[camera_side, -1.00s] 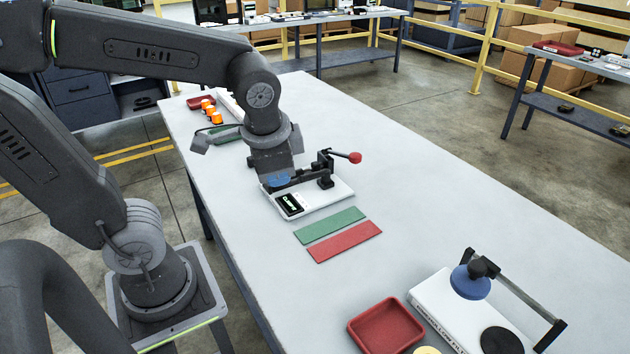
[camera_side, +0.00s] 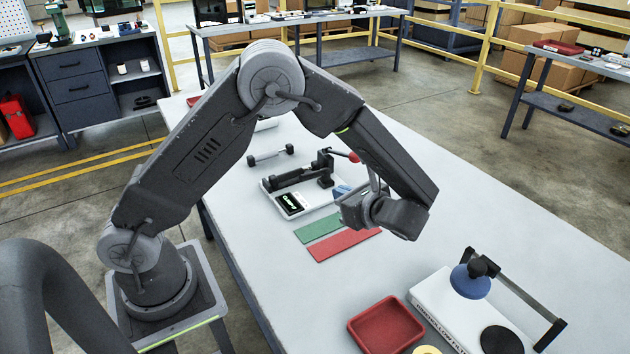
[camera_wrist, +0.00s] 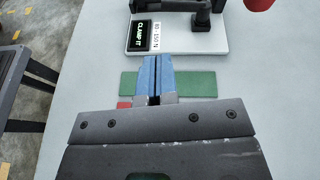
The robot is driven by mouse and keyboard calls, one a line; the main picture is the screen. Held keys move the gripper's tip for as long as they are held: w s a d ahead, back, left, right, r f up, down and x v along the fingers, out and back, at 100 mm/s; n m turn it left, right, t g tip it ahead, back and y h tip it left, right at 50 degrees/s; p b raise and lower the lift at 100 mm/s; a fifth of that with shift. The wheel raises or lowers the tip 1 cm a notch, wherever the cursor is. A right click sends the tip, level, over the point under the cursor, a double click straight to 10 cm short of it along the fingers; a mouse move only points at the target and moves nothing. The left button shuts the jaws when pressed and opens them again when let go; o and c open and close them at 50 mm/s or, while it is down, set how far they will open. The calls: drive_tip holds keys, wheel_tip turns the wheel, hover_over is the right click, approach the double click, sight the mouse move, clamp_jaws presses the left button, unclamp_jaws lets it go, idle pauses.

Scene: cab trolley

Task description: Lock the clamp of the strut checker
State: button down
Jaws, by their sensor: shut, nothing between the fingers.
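The strut checker (camera_side: 318,207) is a white base on the bench with a black clamp (camera_side: 324,163). Its lever sticks out to the right and ends in a red knob (camera_side: 353,157), partly behind my arm. A dark bar (camera_side: 296,177) lies along the checker; I cannot tell how firmly it is held. The small display (camera_wrist: 143,36) reads "CLAMP IT", beside a label "85 - 150 N". The red knob also shows at the top of the wrist view (camera_wrist: 259,4). My gripper (camera_side: 342,192), with blue fingers (camera_wrist: 154,75), is shut and empty, in front of the checker and apart from the knob.
A loose strut (camera_side: 270,155) lies behind the checker. A green strip (camera_side: 318,228) and red strip (camera_side: 345,245) lie in front. A red tray (camera_side: 386,326) and another white device (camera_side: 440,307) with a blue disc stand at the near right.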

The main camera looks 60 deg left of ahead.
sight(306, 177)
drive_tip(key=shift+w+d+f+m+t+y, duration=0.2)
drive_tip(key=shift+w+f+m+y, duration=0.2)
drive_tip(key=shift+f, duration=0.15)
drive_tip(key=shift+w+d+f+m+t+y, duration=0.2)
drive_tip(key=shift+w+f+m+y, duration=0.15)
drive_tip(key=shift+f, duration=0.2)
drive_tip(key=shift+a, duration=0.15)
drive_tip(key=a+f, duration=0.1)
drive_tip(key=a, duration=0.8)
drive_tip(key=a+f, duration=0.1)
drive_tip(key=a, duration=0.3)
drive_tip(key=shift+s+a+f, duration=0.15)
drive_tip(key=shift+a+f, duration=0.15)
drive_tip(key=shift+f, duration=0.05)
drive_tip(key=shift+s+a+m+t, duration=0.15)
drive_tip(key=shift+a+m+t, duration=0.1)
drive_tip(key=shift+m+t, duration=0.5)
drive_tip(key=m+t, duration=0.1)
drive_tip(key=a+m+t+h, duration=0.1)
drive_tip(key=t, duration=0.1)
drive_tip(key=a+m+t, duration=0.1)
drive_tip(key=shift+s+t, duration=0.35)
drive_tip(key=shift+w+a, duration=0.15)
drive_tip(key=shift+a, duration=1)
drive_tip(key=shift+x, duration=0.8)
drive_tip(key=shift+r, duration=0.1)
